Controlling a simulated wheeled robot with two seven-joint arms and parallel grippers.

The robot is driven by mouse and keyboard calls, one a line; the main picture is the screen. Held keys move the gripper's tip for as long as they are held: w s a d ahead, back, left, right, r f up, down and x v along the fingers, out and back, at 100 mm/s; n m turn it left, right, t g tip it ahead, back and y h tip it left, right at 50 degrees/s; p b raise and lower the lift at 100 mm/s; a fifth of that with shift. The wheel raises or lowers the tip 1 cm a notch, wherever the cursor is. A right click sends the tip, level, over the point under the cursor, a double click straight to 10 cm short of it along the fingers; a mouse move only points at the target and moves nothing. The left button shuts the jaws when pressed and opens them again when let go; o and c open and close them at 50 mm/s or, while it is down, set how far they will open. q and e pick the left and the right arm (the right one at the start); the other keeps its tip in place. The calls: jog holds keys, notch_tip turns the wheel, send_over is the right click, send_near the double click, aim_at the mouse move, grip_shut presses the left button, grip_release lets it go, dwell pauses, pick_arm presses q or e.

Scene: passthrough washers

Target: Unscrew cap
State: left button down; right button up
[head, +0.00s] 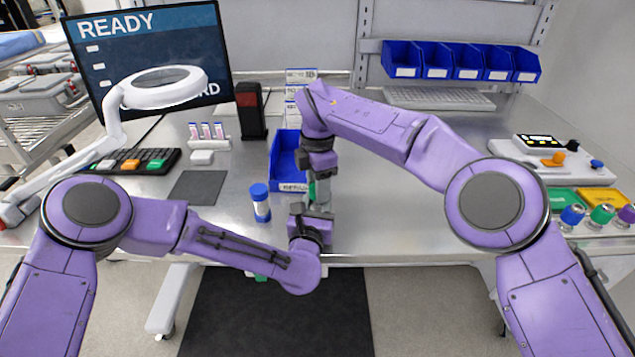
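A small clear-grey container (323,193) stands between my two grippers at the middle of the bench, with a sliver of green (311,190) at its upper left; I cannot tell for sure that the green is its cap. My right gripper (317,174) points down over the container's top, and its fingers hide that part. My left gripper (317,208) is at the container's lower end, near the bench's front edge. The fingertips of both are too small and covered to show whether they grip.
A blue-capped tube (260,203) stands left of the grippers. A blue bin (286,165) is just behind them. A lamp (165,88), monitor (150,60) and dark pad (197,187) are on the left. Tubes with coloured caps (602,215) stand far right. Bench right of centre is clear.

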jog(key=c, duration=0.3)
jog(key=n, duration=2.1)
jog(key=shift+r+n, duration=0.1)
jog(key=shift+n, duration=0.2)
jog(key=shift+r, duration=0.1)
jog(key=shift+r, duration=1)
